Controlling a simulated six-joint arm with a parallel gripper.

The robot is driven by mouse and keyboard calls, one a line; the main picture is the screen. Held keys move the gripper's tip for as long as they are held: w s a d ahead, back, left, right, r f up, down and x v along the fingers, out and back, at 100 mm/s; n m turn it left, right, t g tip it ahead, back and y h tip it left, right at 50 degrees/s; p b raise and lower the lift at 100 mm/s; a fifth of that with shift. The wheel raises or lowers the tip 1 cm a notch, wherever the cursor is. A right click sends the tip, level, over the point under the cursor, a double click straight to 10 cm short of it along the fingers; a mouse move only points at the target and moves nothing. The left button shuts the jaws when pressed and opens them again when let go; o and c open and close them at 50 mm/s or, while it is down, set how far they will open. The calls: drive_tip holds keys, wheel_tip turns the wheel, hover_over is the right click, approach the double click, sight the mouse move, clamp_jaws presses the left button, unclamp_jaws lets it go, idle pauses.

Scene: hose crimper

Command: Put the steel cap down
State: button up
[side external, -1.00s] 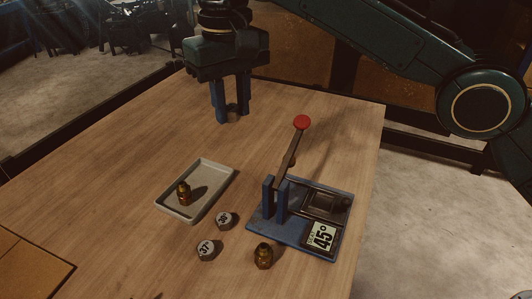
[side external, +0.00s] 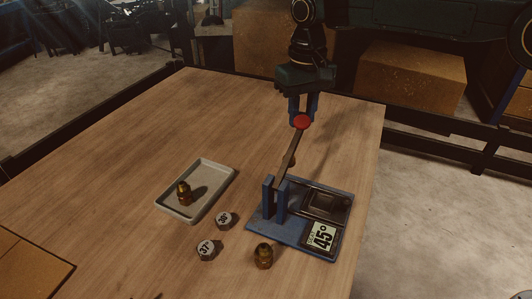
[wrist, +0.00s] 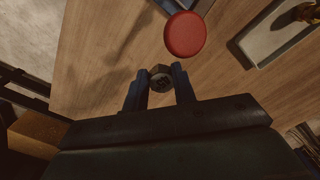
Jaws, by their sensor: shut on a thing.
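The steel cap (wrist: 160,77), a small grey piece with a dark marked face, is between the two fingers in the wrist view. My gripper (wrist: 160,88) is shut on it. In the side view my gripper (side external: 304,106) points down above the far right part of the table, behind the lever's red knob. The cap cannot be made out there. Two other steel caps lie on the table near the front, one marked 36° (side external: 224,220) and one marked 37° (side external: 207,249).
A blue crimper (side external: 285,233) with a raised lever, red knob (side external: 301,122) and 45° plate stands at right. A grey tray (side external: 213,203) holds a brass fitting (side external: 184,193). Another fitting (side external: 263,256) stands in front of the crimper. The table's back left is clear.

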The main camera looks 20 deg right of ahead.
drive_tip(key=shift+m, duration=0.6)
drive_tip(key=s+d+f, duration=0.1)
drive_tip(key=d, duration=0.2)
drive_tip(key=d+f, duration=0.2)
drive_tip(key=d, duration=0.2)
drive_tip(key=s+d+f, duration=0.1)
drive_tip(key=d+f, duration=0.1)
drive_tip(key=d, duration=0.1)
drive_tip(key=shift+s+d+f, duration=0.15)
drive_tip(key=shift+s+d, duration=0.05)
drive_tip(key=shift+s, duration=0.1)
drive_tip(key=s+d+f, duration=0.9)
drive_tip(key=d+f, duration=0.3)
drive_tip(key=f, duration=0.1)
drive_tip(key=shift+s, duration=0.15)
drive_tip(key=shift+r, duration=0.1)
wheel_tip(320, 180, up, 33)
drive_tip(key=w+a+n, duration=0.1)
drive_tip(key=w+a, duration=0.1)
drive_tip(key=a, duration=0.9)
drive_tip(key=w+a+n, duration=0.1)
drive_tip(key=w+a, duration=0.1)
drive_tip(key=a, duration=0.8)
drive_tip(key=s+a+n, duration=0.1)
drive_tip(key=s+a, duration=0.4)
drive_tip(key=a, duration=0.6)
drive_tip(key=s+a, duration=0.4)
drive_tip(key=a, duration=0.7)
drive_tip(key=shift+s+f, duration=0.1)
drive_tip(key=shift+f, duration=2.7)
